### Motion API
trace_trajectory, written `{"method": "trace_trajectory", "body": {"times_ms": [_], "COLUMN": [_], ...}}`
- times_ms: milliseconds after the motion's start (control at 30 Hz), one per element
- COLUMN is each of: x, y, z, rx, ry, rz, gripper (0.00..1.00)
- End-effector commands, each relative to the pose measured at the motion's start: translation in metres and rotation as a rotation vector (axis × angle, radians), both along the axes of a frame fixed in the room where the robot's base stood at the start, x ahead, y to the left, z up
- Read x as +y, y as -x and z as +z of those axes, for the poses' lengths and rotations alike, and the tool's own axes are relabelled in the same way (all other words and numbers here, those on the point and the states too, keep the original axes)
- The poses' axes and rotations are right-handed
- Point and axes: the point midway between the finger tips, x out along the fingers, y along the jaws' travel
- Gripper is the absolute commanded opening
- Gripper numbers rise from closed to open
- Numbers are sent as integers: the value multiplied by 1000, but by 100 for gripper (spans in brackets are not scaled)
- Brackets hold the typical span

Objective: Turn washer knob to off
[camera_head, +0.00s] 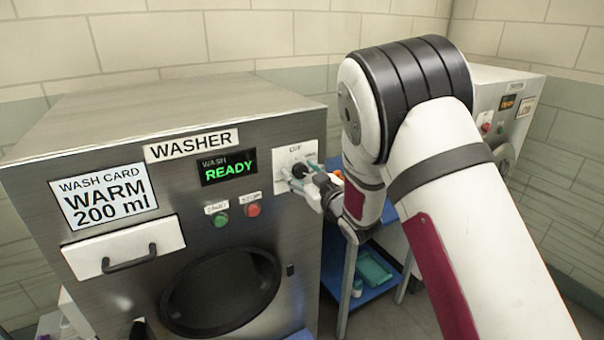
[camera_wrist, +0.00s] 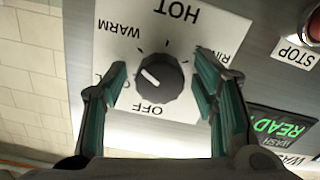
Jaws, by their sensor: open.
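The washer knob (camera_wrist: 160,78) is a black round dial with a white pointer mark, on a white plate (camera_wrist: 165,112). In the wrist view the lettering is upside down, with HOT at top, WARM upper left and OFF below. The pointer mark faces left and slightly up, away from OFF; the left label is partly hidden. My gripper (camera_wrist: 162,68) is open, with one green-padded finger on each side of the knob and visible gaps to it. In the head view the knob (camera_head: 299,170) sits at the panel's upper right, with my gripper (camera_head: 308,178) at it.
The steel washer (camera_head: 140,110) has a lit READY display (camera_head: 229,168), a green button (camera_head: 220,219) and a red button (camera_head: 253,210) near the knob. A drawer handle (camera_head: 128,260) sticks out at left. A blue shelf (camera_head: 372,268) stands right of the washer.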

Motion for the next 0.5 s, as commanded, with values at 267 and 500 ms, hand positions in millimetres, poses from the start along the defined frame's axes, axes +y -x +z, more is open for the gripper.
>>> {"method": "trace_trajectory", "body": {"times_ms": [267,500], "x": [0,0], "y": [0,0], "z": [0,0], "rx": [0,-7], "ry": [0,10], "rz": [0,0], "gripper": [6,6]}}
